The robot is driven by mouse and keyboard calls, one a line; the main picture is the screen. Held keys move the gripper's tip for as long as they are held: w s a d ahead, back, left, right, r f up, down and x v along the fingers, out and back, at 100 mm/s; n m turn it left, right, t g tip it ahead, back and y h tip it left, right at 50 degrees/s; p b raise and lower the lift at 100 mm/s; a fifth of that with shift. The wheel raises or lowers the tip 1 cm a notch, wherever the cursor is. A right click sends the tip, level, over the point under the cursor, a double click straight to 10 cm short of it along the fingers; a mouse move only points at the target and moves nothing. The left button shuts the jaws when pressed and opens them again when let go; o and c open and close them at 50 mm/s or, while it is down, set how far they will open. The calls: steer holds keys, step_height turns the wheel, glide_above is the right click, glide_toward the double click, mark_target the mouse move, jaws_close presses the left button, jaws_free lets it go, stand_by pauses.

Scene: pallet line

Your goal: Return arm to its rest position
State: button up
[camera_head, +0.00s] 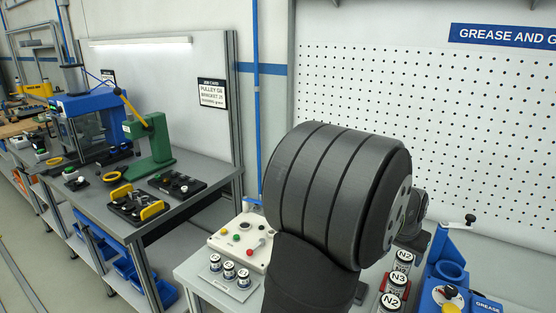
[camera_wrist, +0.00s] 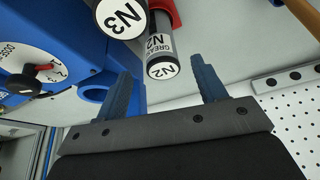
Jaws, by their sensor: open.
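My gripper (camera_wrist: 161,68) is open in the wrist view, with its two dark blue-grey fingers spread apart. A grey-and-white grease canister marked N2 (camera_wrist: 163,69) shows in the picture between the fingertips, and the fingers do not grip it. A dark canister marked N3 (camera_wrist: 121,17) is to its left. In the head view, my dark arm fills the middle and hides my gripper. Canisters marked N2 (camera_head: 404,257), N3 (camera_head: 397,279) and N2 (camera_head: 390,302) stand in a row right of my arm.
A blue grease station (camera_head: 445,268) stands right of the canisters. A light control box (camera_head: 238,246) and a tray of labelled jars (camera_head: 240,287) lie left of my arm. A pegboard (camera_head: 450,120) rises behind. A green press (camera_head: 148,142) stands on the left bench.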

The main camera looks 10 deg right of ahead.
mark_target(404, 257)
steer(key=x, duration=0.9)
steer(key=shift+d+f, duration=0.1)
steer(key=shift+f, duration=0.05)
steer(key=shift+w+d+r, duration=0.1)
steer(key=shift+w+r, duration=0.05)
steer(key=shift+r, duration=1.3)
